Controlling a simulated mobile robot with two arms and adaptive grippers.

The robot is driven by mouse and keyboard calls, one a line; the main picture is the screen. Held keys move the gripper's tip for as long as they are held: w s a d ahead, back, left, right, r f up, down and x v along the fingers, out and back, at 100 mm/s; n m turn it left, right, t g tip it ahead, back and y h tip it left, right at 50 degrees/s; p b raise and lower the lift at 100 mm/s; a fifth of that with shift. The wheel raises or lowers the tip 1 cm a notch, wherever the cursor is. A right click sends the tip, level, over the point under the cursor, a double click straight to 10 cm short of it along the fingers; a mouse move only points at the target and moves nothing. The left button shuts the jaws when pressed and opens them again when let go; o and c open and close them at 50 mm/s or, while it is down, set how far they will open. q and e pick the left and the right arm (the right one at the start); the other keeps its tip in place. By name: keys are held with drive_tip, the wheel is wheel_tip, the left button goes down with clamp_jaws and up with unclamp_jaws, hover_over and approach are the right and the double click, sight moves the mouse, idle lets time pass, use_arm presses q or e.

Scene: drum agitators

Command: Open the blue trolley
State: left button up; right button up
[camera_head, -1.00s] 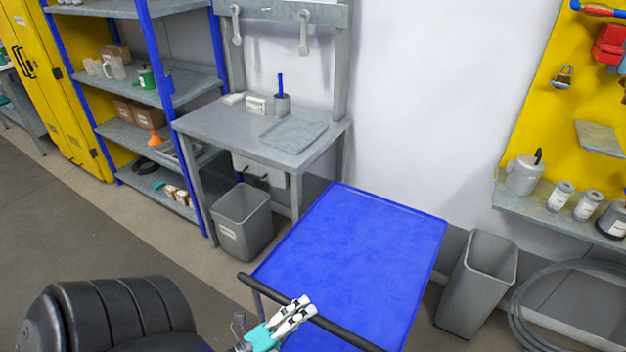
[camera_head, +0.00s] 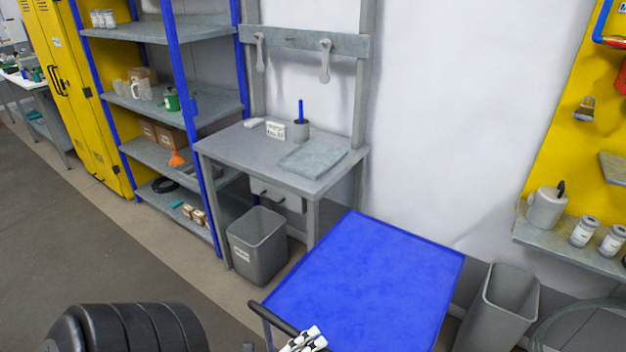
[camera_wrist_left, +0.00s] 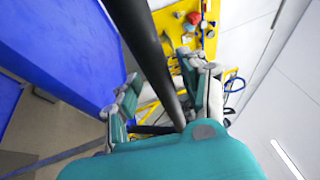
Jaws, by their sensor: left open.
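The blue trolley (camera_head: 372,278) stands at the lower middle of the head view, its flat top empty. Its black handle bar (camera_head: 280,314) runs along the near edge. My left gripper (camera_head: 304,341) is at this bar, partly cut off by the bottom edge of the picture. In the left wrist view the black bar (camera_wrist_left: 148,40) passes between the two spread fingers, with the trolley's blue side (camera_wrist_left: 60,50) at the left. The gripper is open around the bar; I cannot tell whether it touches. My right gripper is not in view.
A grey workbench (camera_head: 240,152) and a grey bin (camera_head: 257,245) stand behind and left of the trolley. Another grey bin (camera_head: 500,305) is close on its right. Blue-post shelves (camera_head: 172,98) and a yellow cabinet (camera_head: 78,100) line the left.

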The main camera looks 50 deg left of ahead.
use_arm(q)
drive_tip(key=v, duration=1.2)
